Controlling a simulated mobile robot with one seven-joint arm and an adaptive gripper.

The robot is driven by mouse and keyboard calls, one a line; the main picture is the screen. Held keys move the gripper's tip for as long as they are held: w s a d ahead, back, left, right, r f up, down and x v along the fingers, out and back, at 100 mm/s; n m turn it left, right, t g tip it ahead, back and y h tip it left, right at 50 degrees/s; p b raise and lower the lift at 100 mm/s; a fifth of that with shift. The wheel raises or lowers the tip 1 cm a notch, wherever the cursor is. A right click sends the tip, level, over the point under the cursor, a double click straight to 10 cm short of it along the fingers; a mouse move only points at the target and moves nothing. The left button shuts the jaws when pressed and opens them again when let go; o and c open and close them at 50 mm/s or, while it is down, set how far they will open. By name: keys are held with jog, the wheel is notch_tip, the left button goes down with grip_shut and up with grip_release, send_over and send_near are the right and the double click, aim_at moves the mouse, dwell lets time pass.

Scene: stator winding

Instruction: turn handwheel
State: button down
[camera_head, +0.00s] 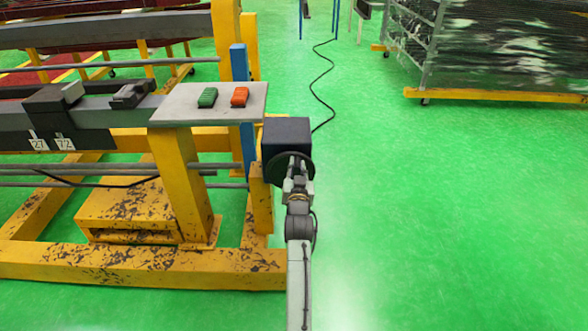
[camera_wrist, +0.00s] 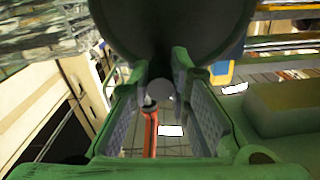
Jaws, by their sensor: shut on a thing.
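The handwheel (camera_head: 275,172) is a dark round wheel on the near face of a dark blue-grey box (camera_head: 287,130), at the right end of the yellow machine frame. In the wrist view the dark wheel (camera_wrist: 175,30) fills the top middle, close to the fingers. My gripper (camera_head: 298,184) is at the wheel, covering part of it in the head view. In the wrist view my gripper (camera_wrist: 160,82) has a finger on each side of a dark part with a round grey end, and is shut on the handwheel. The exact contact is in shadow.
A grey panel (camera_head: 175,112) with a green switch (camera_head: 207,97) and an orange switch (camera_head: 239,97) is left of the box. The yellow frame (camera_head: 140,262) extends left. A black cable (camera_head: 318,85) lies behind. The green floor on the right is clear up to a wrapped cart (camera_head: 500,95).

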aim_at(310, 174)
jog(key=d+f+m, duration=0.1)
jog(key=m, duration=0.2)
jog(key=d+f+m, duration=0.1)
jog(key=m, duration=0.2)
jog(key=d+f+m+b, duration=0.1)
jog(key=d+f+m, duration=0.1)
jog(key=m, duration=0.2)
notch_tip(310, 174, down, 2)
jog(key=m, duration=0.4)
jog(key=shift+d+f+m+p, duration=0.15)
jog(key=shift+m+p, duration=0.15)
jog(key=shift+a+f+m+p, duration=0.2)
jog(key=shift+f+m, duration=0.45)
jog(key=shift+m, duration=0.5)
jog(key=shift+a+f+m+p, duration=0.1)
jog(key=shift+f+m+p, duration=0.1)
jog(key=shift+f+m, duration=0.7)
jog(key=shift+r+m, duration=0.25)
jog(key=shift+m, duration=0.1)
jog(key=c, duration=1.7)
grip_release()
jog(key=shift+o, duration=1.1)
jog(key=shift+r, duration=0.1)
